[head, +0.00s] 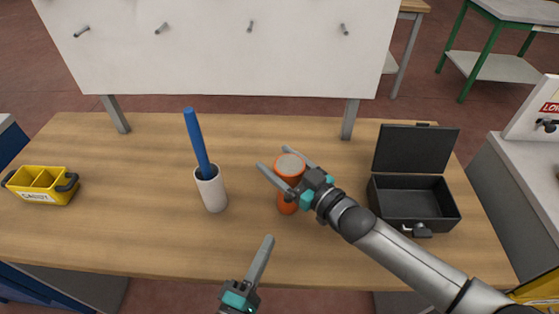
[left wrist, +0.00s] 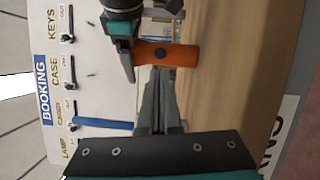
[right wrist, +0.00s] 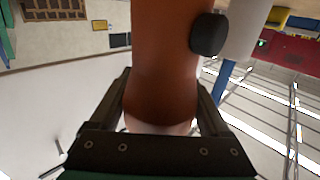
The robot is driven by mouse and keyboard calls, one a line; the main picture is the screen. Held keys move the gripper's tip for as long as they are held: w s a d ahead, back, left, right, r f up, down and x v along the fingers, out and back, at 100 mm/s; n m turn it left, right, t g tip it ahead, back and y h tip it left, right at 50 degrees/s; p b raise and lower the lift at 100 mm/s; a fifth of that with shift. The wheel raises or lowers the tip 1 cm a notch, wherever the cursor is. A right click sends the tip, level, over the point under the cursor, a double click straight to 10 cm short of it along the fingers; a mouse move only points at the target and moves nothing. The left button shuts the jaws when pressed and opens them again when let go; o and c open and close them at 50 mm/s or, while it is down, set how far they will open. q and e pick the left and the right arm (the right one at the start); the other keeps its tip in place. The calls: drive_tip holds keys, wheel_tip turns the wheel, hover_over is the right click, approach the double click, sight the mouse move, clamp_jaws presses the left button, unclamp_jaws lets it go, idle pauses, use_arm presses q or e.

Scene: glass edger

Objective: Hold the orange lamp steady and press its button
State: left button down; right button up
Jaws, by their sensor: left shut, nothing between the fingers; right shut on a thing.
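A white cup (head: 211,190) holding a blue stick (head: 196,140) stands left of the lamp. An open black case (head: 415,198) lies right, near my right arm. A yellow caddy (head: 41,186) is at far left. A white board with pegs (head: 215,60) stands behind.

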use_arm(q)
drive_tip(key=m, duration=0.1)
drive_tip(key=d+m+g+h, duration=0.1)
drive_tip(key=m, duration=0.3)
drive_tip(key=shift+w+d+r+h, duration=0.15)
drive_tip(key=shift+d+r+h, duration=0.1)
drive_tip(key=shift+r+h, duration=0.15)
drive_tip(key=m+g, duration=0.1)
drive_tip(key=m, duration=0.1)
drive_tip(key=m+h, duration=0.1)
drive_tip(key=d+m+g, duration=0.1)
drive_tip(key=m, duration=0.1)
drive_tip(key=shift+d+r+m+g, duration=0.1)
drive_tip(key=shift+r+m+g, duration=0.15)
drive_tip(key=shift+m+g, duration=0.05)
drive_tip(key=m, duration=0.1)
drive_tip(key=m+g, duration=0.1)
drive_tip(key=m, duration=0.2)
drive_tip(key=shift+s+d+r+m+g+h, duration=0.1)
drive_tip(key=shift+s+d+m+g+h, duration=0.2)
drive_tip(key=shift+s+g+h, duration=0.1)
drive_tip(key=m+g, duration=0.1)
drive_tip(key=m, duration=0.2)
drive_tip(key=shift+s+a, duration=0.1)
drive_tip(key=shift+s, duration=0.1)
drive_tip(key=shift+w+m, duration=0.3)
drive_tip(key=shift+m, duration=0.1)
drive_tip(key=w, duration=0.8)
drive_tip(key=shift+w, duration=0.2)
